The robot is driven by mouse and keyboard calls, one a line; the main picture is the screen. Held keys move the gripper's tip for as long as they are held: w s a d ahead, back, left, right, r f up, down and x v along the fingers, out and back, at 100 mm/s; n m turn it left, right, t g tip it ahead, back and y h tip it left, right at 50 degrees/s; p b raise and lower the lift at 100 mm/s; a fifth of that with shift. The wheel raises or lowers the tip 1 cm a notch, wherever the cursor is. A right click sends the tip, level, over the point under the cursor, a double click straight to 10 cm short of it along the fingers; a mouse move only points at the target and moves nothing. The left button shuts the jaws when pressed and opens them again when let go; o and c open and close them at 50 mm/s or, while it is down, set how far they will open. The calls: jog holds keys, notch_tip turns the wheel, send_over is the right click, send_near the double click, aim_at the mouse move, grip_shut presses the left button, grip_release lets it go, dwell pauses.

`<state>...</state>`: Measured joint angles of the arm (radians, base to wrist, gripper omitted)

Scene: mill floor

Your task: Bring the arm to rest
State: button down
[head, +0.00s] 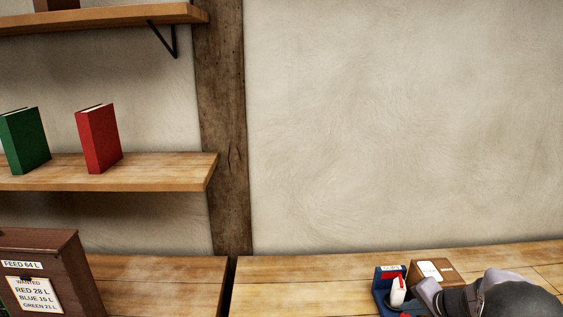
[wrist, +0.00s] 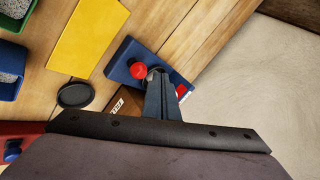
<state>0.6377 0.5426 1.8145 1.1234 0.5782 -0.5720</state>
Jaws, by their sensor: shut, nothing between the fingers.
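My gripper (wrist: 161,82) is in the wrist view, its fingers together with nothing between them. It is over or beside a dark blue block-like stand (wrist: 124,58) with a round red knob (wrist: 138,70); I cannot tell whether they touch. In the head view part of my arm (head: 505,297) reaches in at the lower right, and the fingertips are not clearly visible. The blue stand (head: 381,284) is just left of it, with a white and red piece on it.
The wrist view also shows a yellow sheet (wrist: 88,35), a black round lid (wrist: 75,95) and a blue bin (wrist: 9,84) of grey grains. Shelves with green (head: 25,141) and red books (head: 99,138) are left.

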jog(key=s+a+f+g, duration=0.1)
jog(key=s+f, duration=0.1)
jog(key=s, duration=0.1)
jog(key=s+a+f+g, duration=0.1)
jog(key=s+a+f, duration=0.1)
jog(key=s, duration=0.1)
jog(key=s+a+f+g+y, duration=0.1)
jog(key=s+a+f, duration=0.1)
jog(key=s, duration=0.1)
jog(key=shift+s+f+g, duration=0.3)
jog(key=shift+g, duration=1)
jog(key=s, duration=0.2)
jog(key=s+a+f, duration=0.1)
jog(key=s+a, duration=0.1)
jog(key=s, duration=0.1)
jog(key=shift+s+f, duration=0.2)
jog(key=shift+s, duration=0.1)
jog(key=s+a+r+n+g+h, duration=0.15)
jog(key=s+a+n, duration=0.25)
jog(key=s, duration=0.4)
jog(key=s+a+r+n+g+h, duration=0.1)
jog(key=s+a+n+g, duration=0.25)
jog(key=s, duration=0.35)
jog(key=w+a+r+n+t, duration=0.2)
jog(key=a+r+n, duration=0.1)
jog(key=a, duration=0.4)
jog(key=shift+w+r+n+t, duration=0.15)
jog(key=shift+r+n+t, duration=0.2)
jog(key=shift+r, duration=0.25)
